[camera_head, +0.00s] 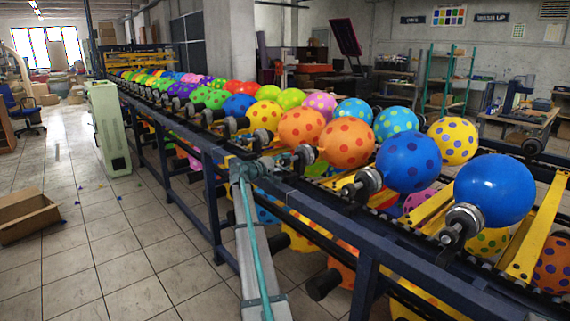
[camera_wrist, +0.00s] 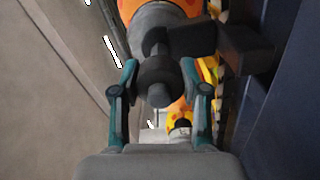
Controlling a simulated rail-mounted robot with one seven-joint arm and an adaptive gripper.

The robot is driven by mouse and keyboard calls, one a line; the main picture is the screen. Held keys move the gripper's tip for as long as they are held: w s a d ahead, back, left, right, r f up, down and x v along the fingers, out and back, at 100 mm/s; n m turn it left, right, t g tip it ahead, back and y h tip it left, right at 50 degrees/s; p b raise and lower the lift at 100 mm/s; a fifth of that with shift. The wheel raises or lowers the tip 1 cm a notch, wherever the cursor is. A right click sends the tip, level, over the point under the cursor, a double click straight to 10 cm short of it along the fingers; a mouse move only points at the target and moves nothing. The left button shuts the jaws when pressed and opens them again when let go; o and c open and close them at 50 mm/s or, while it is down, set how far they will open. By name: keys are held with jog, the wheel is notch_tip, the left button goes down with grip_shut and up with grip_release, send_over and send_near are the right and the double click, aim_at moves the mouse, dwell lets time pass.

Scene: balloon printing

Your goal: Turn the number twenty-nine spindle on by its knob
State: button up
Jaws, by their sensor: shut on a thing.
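In the wrist view the dark round knob (camera_wrist: 158,92) of a spindle sits between the two teal fingers of my gripper (camera_wrist: 165,78), which is shut on it. The grey spindle body (camera_wrist: 155,22) lies beyond the knob, with an orange balloon above it. In the head view my gripper (camera_head: 258,168) is at the rail's near edge, just left of a spindle (camera_head: 304,154) in line with an orange, red-dotted balloon (camera_head: 347,143). The gripper hides the knob in this view. No number is readable on the spindle.
A long dark-blue rail (camera_head: 215,147) carries a row of balloons on spindles. Nearer spindles bear a blue dotted balloon (camera_head: 408,161) and a plain blue balloon (camera_head: 494,190). A pale cabinet (camera_head: 110,130) and cardboard box (camera_head: 27,216) stand left. The tiled floor between is mostly clear.

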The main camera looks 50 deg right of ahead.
jog(key=o, duration=1.2)
jog(key=shift+c, duration=0.2)
jog(key=v, duration=1.2)
